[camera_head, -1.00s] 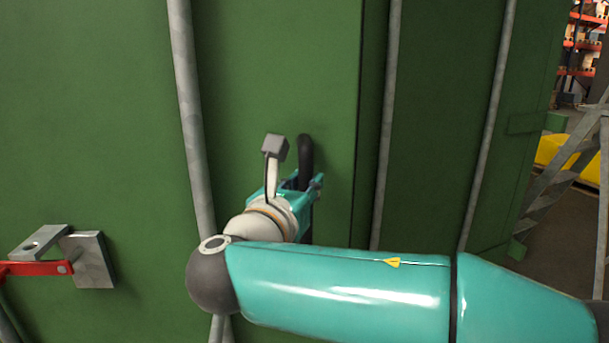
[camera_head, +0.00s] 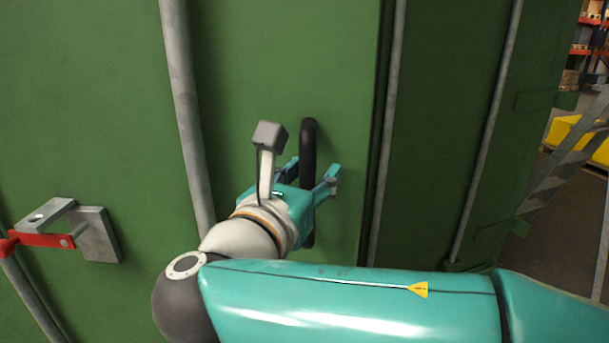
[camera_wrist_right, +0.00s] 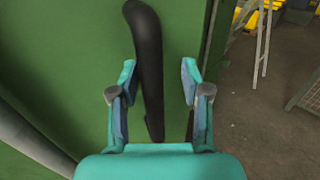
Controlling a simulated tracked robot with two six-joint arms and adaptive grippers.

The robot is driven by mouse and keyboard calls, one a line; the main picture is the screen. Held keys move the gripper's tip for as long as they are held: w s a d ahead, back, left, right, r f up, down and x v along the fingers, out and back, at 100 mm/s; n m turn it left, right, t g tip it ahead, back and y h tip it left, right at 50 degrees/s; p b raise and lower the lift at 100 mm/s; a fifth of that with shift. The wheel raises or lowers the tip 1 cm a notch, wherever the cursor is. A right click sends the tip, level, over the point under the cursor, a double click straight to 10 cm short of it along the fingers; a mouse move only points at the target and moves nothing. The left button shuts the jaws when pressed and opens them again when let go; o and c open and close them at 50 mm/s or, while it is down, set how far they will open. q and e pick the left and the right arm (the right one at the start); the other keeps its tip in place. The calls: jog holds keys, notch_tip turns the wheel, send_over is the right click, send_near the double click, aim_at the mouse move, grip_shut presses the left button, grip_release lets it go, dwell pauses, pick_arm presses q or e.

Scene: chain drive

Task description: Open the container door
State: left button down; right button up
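The green container door (camera_head: 270,60) fills the left and middle of the head view. A black curved handle (camera_head: 308,150) stands upright near its right edge. My right gripper (camera_head: 313,172) is at the handle with its fingers spread, one on each side of it. In the right wrist view the handle (camera_wrist_right: 149,70) runs between the open fingers (camera_wrist_right: 157,75) with a gap on both sides, wider on the right. Part of the handle's lower half is hidden behind the gripper in the head view. My left gripper does not show.
Grey vertical bars (camera_head: 184,110) run along the green panels. A red lever (camera_head: 40,240) with a grey metal bracket (camera_head: 95,235) sits on the left. A grey metal frame (camera_head: 570,150) and a yellow object (camera_head: 572,130) stand at the right, beside open floor.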

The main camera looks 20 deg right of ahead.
jog(key=shift+w+a+f, duration=0.15)
jog(key=shift+w+f, duration=0.05)
jog(key=shift+w, duration=0.1)
jog(key=v, duration=1.2)
